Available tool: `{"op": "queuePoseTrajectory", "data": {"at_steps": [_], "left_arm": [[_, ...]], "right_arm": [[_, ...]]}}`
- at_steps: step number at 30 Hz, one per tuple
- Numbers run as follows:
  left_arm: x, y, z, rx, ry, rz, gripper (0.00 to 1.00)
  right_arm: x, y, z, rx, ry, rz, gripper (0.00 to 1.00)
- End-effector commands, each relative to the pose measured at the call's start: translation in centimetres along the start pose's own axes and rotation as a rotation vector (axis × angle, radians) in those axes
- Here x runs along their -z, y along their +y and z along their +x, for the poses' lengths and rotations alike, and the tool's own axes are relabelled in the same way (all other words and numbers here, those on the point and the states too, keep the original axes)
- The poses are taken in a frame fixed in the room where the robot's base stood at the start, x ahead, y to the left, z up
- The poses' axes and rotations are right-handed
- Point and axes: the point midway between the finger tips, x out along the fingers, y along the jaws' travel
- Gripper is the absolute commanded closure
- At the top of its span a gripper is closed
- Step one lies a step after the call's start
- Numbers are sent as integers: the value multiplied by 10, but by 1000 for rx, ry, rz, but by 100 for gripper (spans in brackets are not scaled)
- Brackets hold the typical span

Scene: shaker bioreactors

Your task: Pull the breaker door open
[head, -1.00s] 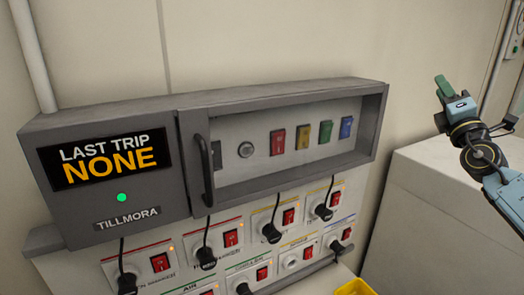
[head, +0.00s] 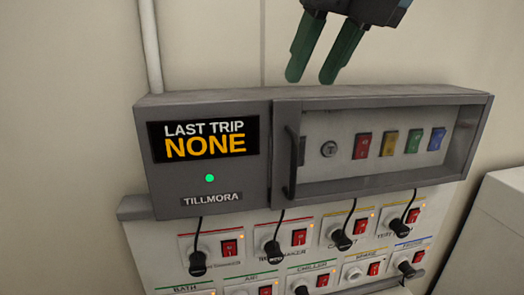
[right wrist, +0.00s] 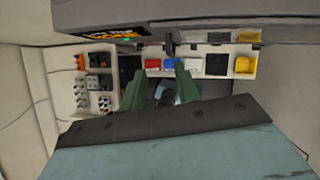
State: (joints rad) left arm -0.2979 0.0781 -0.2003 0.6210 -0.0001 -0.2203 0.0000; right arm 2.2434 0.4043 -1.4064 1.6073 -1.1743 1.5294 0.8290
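The breaker door (head: 384,190) is a grey-framed clear panel on the right part of the grey wall box, and it looks shut. Its upright black handle (head: 291,162) is at the door's left edge. Behind the panel are a round knob and red, yellow, green and blue switches. My right gripper (head: 311,78) hangs above the box's top edge, fingers pointing down and apart, with nothing between them. It is above and slightly right of the handle, not touching it. In the right wrist view its green fingers (right wrist: 160,78) are also spread. My left gripper is not in view.
The box's left part has a LAST TRIP NONE display (head: 204,140) and a green light. Below is a white panel (head: 150,262) with plugged black cords and red switches. A pale cabinet (head: 490,245) stands at right. A vertical pipe (head: 152,45) runs up the wall.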

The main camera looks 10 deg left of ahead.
Motion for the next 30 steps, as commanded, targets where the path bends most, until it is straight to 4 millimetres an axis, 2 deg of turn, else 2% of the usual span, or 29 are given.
{"op": "queuePoseTrajectory", "data": {"at_steps": [3, 8, 11, 21, 25, 30], "left_arm": [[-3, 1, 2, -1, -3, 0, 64], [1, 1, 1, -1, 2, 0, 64], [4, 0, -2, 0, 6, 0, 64], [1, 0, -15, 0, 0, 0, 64], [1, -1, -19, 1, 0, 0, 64], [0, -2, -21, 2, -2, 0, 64]], "right_arm": [[16, -2, 2, 81, 60, -16, 68], [22, -3, 10, 112, 79, -21, 68], [23, -5, 25, 111, 82, -22, 68], [28, -11, 95, 108, 81, -23, 68], [29, -13, 114, 107, 79, -23, 68], [30, -15, 129, 108, 77, -23, 68]]}}
